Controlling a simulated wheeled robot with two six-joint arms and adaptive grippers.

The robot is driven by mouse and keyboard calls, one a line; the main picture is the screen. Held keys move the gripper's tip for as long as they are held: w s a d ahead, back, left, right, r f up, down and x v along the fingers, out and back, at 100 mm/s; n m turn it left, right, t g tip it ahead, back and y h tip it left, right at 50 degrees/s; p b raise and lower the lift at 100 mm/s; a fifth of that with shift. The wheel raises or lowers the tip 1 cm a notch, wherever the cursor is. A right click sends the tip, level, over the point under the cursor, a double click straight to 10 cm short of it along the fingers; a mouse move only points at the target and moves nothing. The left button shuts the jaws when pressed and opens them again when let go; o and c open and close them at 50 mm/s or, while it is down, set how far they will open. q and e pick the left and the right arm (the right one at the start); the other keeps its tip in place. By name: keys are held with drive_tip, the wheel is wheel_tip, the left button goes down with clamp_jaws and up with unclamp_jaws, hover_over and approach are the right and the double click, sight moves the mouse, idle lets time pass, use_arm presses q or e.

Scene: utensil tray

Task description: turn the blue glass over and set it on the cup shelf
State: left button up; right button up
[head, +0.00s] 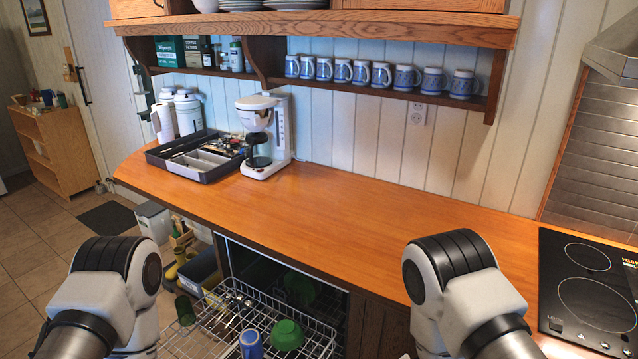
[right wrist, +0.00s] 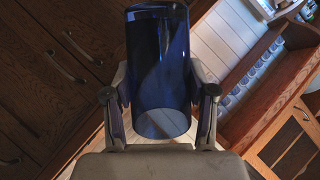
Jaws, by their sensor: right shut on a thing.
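The blue glass (right wrist: 158,65) is see-through and fills the upper middle of the right wrist view. My right gripper (right wrist: 159,93) is shut on it, with one finger on each side of its wall. I cannot tell for sure which end is the mouth. In the head view neither the held glass nor the right fingers show. The cup shelf (head: 484,104) runs along the back wall under the upper cabinet, with a row of blue-and-white mugs (head: 373,75) on it. My left gripper is out of view; only arm links show.
An open dishwasher rack (head: 322,329) below the counter holds a green bowl (head: 288,335) and a blue cup (head: 251,344). A coffee maker (head: 281,133) and utensil tray (head: 206,177) stand at the counter's left. The middle counter (head: 380,215) is clear; a cooktop (head: 570,325) is at right.

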drive_tip(key=shift+r+m, duration=0.2)
drive_tip(key=shift+m, duration=0.5)
drive_tip(key=shift+f+m, duration=0.1)
drive_tip(key=shift+m, duration=0.2)
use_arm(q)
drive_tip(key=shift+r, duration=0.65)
use_arm(e)
drive_tip(key=shift+f, duration=0.1)
drive_tip(key=m+p, duration=0.1)
drive_tip(key=m, duration=0.1)
drive_tip(key=m+p, duration=0.2)
drive_tip(key=shift+r, duration=0.3)
drive_tip(key=shift+f+m+p, duration=0.1)
drive_tip(key=shift+m+p, duration=0.4)
drive_tip(key=shift+m, duration=0.3)
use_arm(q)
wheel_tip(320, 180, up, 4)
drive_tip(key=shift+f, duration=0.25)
use_arm(e)
drive_tip(key=shift+f, duration=0.2)
